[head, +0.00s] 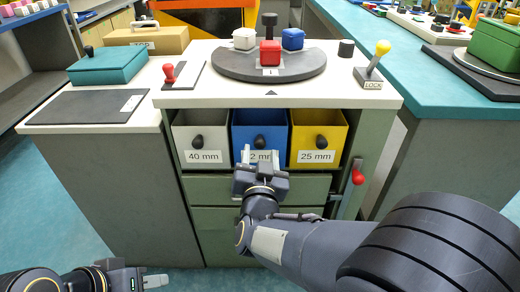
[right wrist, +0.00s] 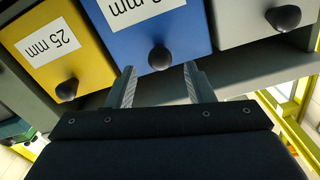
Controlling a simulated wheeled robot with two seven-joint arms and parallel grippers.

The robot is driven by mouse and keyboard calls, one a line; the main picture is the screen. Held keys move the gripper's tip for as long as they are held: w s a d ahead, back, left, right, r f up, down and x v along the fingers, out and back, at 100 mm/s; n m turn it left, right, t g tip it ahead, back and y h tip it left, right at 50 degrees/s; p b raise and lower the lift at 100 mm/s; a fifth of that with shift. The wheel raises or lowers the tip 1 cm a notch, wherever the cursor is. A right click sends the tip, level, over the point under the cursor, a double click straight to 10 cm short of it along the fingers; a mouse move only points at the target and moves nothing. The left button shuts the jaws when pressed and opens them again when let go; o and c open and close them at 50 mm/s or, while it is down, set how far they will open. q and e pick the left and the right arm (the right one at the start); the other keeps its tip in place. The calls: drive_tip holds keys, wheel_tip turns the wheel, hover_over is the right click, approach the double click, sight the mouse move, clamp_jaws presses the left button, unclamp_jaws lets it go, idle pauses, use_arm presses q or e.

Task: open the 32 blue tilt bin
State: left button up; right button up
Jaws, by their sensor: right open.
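The blue tilt bin (head: 246,131) sits between two other bins in the cabinet's top row, its front about level with theirs. Its label is partly hidden by my right gripper and reads "2 mm" in the head view. Its round black knob (head: 259,142) shows above the gripper. My right gripper (head: 260,154) is open in front of the blue bin. In the right wrist view, the blue bin (right wrist: 185,40) appears upside down, with its knob (right wrist: 160,58) just beyond and between the open fingertips, not gripped. My left gripper (head: 150,281) is low at the left; its jaw opening is unclear.
A white bin (head: 187,132) marked 40 mm and a yellow bin (head: 335,134) marked 25 mm flank the blue one. A red-handled lever (head: 358,177) is at the cabinet's right side. A yellow-knobbed LOCK lever (head: 376,62) and a round turntable (head: 230,66) are on top.

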sight(260, 146)
drive_tip(key=w+b, duration=0.1)
drive_tip(key=w, duration=0.4)
drive_tip(key=shift+s, duration=0.1)
clamp_jaws()
